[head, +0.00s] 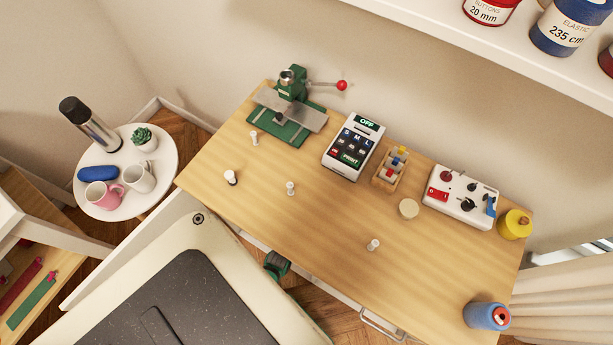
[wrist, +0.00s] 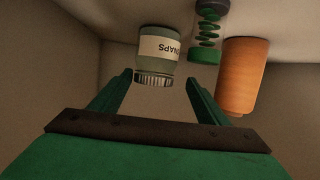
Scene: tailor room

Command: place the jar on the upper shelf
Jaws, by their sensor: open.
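In the wrist view, which looks upside down, a grey-green jar (wrist: 156,52) with a pale label reading "SNAPS" stands on a light surface (wrist: 112,18) at the top of the picture. Its ridged grey lid points down in the picture. My gripper (wrist: 159,77) is open, with its two green fingers apart on either side of the lid's end. Gaps show between the lid and both fingers. In the head view a white shelf (head: 480,48) crosses the upper right. I cannot tell which shelf level it is.
The shelf holds a red buttons jar (head: 489,10) and a blue elastic jar (head: 566,25). A wooden table (head: 330,225) carries devices and several spools.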

